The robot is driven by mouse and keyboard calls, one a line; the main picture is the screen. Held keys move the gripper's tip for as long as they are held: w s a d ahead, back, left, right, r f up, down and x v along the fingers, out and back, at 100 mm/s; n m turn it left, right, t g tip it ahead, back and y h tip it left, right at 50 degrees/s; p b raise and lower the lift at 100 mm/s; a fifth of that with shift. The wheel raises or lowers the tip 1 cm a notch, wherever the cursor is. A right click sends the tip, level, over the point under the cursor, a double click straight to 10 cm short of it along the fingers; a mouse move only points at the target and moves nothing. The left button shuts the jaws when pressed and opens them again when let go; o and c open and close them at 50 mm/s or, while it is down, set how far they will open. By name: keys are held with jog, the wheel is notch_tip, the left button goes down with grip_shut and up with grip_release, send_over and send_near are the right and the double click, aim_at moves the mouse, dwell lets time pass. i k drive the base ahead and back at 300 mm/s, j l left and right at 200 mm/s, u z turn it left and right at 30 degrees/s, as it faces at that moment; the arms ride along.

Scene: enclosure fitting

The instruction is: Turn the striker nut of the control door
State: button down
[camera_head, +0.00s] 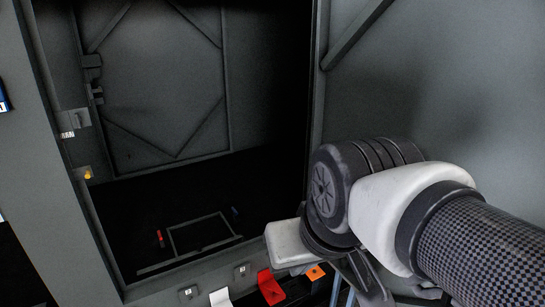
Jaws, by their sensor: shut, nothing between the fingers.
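A small brass-yellow nut-like piece (88,174) sits on a grey bracket on the left post of the enclosure opening. I take it for the striker nut, but it is too small to be certain. A grey block (75,120) with a light, marked plate is fixed above it. My arm comes in from the right. My gripper (372,285) shows only in part, as dark fingers below the wrist at the bottom edge. It is shut and empty, far right of the yellow piece and apart from it. I cannot tell which panel is the control door.
A braced grey panel (155,85) stands inside the dark opening. A plain grey panel (440,90) rises at the right behind my arm. A low frame (202,234) lies inside. White (220,298), red (270,287) and orange (316,272) pieces sit along the bottom.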

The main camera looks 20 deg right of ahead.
aim_at(77, 118)
jog(key=z, duration=0.45)
jog(key=i+z, duration=0.15)
jog(key=z, duration=0.75)
jog(key=j+u, duration=0.15)
jog(key=u, duration=1.15)
jog(key=l+u, duration=0.15)
jog(key=u, duration=1.05)
